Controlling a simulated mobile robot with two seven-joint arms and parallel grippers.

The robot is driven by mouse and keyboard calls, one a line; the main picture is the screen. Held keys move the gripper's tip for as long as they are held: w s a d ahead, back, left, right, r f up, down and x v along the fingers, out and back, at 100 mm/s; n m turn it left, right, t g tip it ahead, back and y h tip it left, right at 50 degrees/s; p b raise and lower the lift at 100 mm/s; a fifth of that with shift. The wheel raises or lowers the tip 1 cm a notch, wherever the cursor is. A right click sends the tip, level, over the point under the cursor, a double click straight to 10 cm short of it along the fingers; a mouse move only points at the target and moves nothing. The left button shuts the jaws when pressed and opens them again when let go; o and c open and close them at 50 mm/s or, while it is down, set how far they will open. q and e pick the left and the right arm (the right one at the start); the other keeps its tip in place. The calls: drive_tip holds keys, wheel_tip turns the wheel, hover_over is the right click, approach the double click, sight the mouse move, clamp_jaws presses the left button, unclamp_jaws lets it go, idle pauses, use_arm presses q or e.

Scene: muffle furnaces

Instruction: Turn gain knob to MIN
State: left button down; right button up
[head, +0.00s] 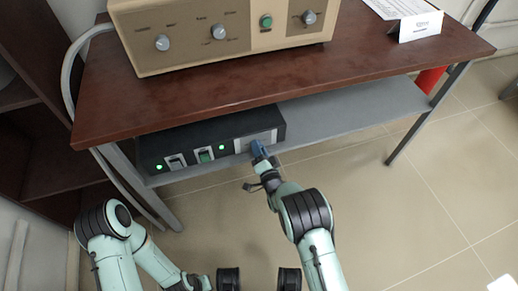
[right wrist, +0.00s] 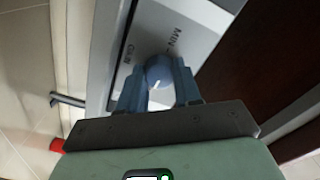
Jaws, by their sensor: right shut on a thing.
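The gain knob (right wrist: 158,72) is a round blue-grey knob on a light panel, seen in the right wrist view. Its short white mark is on the side toward my gripper, while the MIN lettering (right wrist: 174,38) is on the far side, up and to the right. My right gripper (right wrist: 159,92) is shut on the knob, one blue finger on each side. In the head view the right gripper (head: 259,152) is at the right end of the black unit's front (head: 212,133) and hides the knob.
The black unit stands on a grey lower shelf (head: 345,115) under a dark red-brown tabletop (head: 380,55). A beige device with knobs (head: 240,45) and a white card (head: 420,25) stand on top. A red object (head: 430,80) is behind the right table leg. The floor in front is clear.

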drive_tip(key=shift+n, duration=0.3)
use_arm(q)
drive_tip(key=shift+t, duration=0.8)
drive_tip(key=shift+w+d+r+p, duration=0.15)
drive_tip(key=shift+w+r+p, duration=0.4)
drive_tip(key=shift+w+r, duration=0.4)
drive_tip(key=shift+w+d+r+p, duration=0.15)
drive_tip(key=shift+w+r+p, duration=0.45)
drive_tip(key=shift+w, duration=0.55)
use_arm(e)
drive_tip(key=shift+n, duration=17.6)
use_arm(q)
drive_tip(key=shift+r, duration=0.1)
use_arm(e)
drive_tip(key=o, duration=1)
drive_tip(key=shift+o, duration=0.2)
